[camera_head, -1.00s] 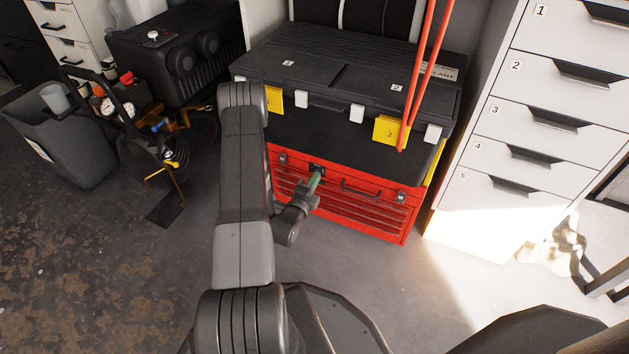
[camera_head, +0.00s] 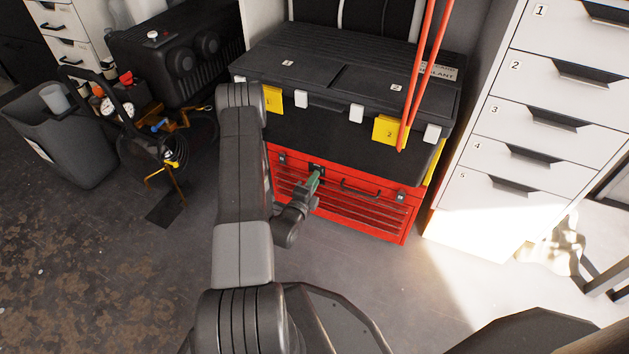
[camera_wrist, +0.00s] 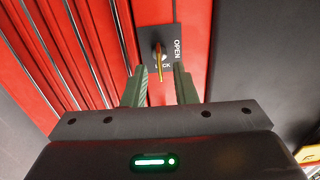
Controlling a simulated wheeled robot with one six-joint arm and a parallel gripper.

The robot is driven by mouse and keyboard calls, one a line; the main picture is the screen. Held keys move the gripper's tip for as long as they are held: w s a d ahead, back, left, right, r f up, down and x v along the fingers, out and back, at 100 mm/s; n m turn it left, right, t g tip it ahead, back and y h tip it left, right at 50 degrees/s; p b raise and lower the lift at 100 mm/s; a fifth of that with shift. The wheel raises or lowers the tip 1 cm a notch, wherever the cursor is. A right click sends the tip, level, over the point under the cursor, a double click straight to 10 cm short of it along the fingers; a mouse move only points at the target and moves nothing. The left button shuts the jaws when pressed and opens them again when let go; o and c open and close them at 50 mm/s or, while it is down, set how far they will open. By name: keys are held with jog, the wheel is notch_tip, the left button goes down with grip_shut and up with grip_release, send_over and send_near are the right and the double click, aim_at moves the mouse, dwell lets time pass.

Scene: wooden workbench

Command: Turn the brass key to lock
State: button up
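The brass key (camera_wrist: 159,61) sits in a lock on a dark plate (camera_wrist: 174,32) on the red tool chest (camera_head: 345,205). The plate reads OPEN, with a partly covered second label near the key. In the wrist view the key's bow appears roughly in line with the gap between my fingers. My gripper (camera_wrist: 160,72) is open, with a green finger on either side of the gap and clear space between each finger and the key. In the head view my gripper (camera_head: 314,184) is at the chest's upper left front, and it hides the key.
A black toolbox (camera_head: 345,85) with yellow latches stands on the chest. Red-orange poles (camera_head: 422,75) cross in front of it. White numbered drawers (camera_head: 530,130) stand at the right, and a grey bin (camera_head: 65,135) at the left. The floor before the chest is clear.

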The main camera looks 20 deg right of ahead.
jog(key=p+v, duration=0.3)
jog(key=v, duration=1)
jog(key=shift+s, duration=0.1)
jog(key=b+x, duration=0.3)
jog(key=x, duration=1)
jog(key=shift+w+d, duration=0.25)
jog(key=shift+w, duration=0.05)
jog(key=shift+s+a, duration=0.1)
jog(key=shift+a, duration=0.05)
